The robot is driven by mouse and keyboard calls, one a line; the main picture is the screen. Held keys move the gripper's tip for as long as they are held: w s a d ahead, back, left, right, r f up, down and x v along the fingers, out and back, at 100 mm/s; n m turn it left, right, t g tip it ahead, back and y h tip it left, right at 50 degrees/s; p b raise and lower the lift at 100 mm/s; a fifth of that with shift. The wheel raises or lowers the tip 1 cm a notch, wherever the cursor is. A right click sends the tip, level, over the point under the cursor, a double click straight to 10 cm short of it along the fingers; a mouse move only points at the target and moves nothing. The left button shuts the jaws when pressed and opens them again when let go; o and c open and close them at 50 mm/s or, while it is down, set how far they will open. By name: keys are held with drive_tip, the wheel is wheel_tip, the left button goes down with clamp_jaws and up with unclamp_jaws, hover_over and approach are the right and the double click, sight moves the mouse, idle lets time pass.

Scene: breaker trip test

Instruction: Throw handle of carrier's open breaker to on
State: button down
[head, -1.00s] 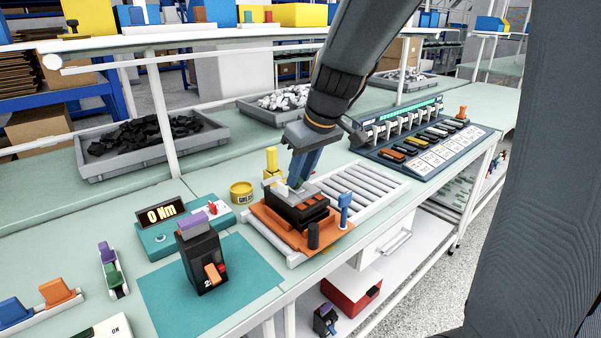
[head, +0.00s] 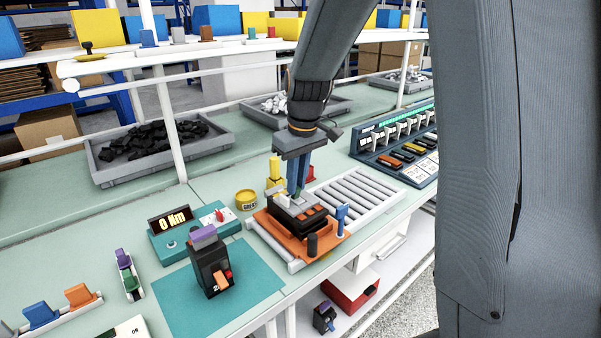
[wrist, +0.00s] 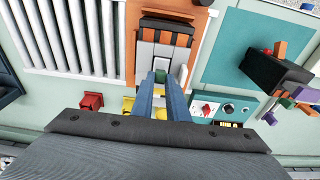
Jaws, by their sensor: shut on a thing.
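The orange carrier (head: 262,220) sits on the roller track at the bench's front. In the wrist view the gripper (wrist: 160,78) is shut on a small greenish handle (wrist: 159,66), mostly hidden between the fingertips. The black and orange breaker top (wrist: 164,38) lies just beyond, and a white tab stands beside the right finger. The handle's exact angle cannot be told.
A black breaker with a purple top (head: 210,265) stands on the teal mat (head: 180,309). A teal meter (head: 168,242), a yellow tin (head: 246,200) and a yellow post (head: 275,168) are near the carrier. A blue-topped post (head: 341,218) rises at its front right. Rollers (head: 358,192) are clear to the right.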

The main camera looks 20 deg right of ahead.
sight(284, 193)
drive_tip(key=g+p, duration=0.1)
drive_tip(key=w+g+h+p, duration=0.1)
drive_tip(key=shift+w+a+r+p, duration=0.2)
drive_tip(key=shift+a+p, duration=0.1)
drive_tip(key=shift+w+a+f+g+h+p, duration=0.2)
drive_tip(key=shift+w+g+p, duration=0.15)
drive_tip(key=shift+g, duration=0.2)
drive_tip(key=shift+w+a+f+g+h+p, duration=0.1)
drive_tip(key=shift+w+g+h+p, duration=0.15)
drive_tip(key=shift+w+g, duration=0.25)
drive_tip(key=g, duration=0.1)
drive_tip(key=w+f+g+h+b, duration=0.1)
drive_tip(key=g, duration=0.1)
drive_tip(key=shift+w+a, duration=0.25)
drive_tip(key=shift+a, duration=0.1)
drive_tip(key=shift+w+a+f+g+h+b, duration=0.15)
drive_tip(key=shift+w+g+h+b, duration=0.25)
drive_tip(key=shift+g+b, duration=0.35)
drive_tip(key=c, duration=2)
unclamp_jaws()
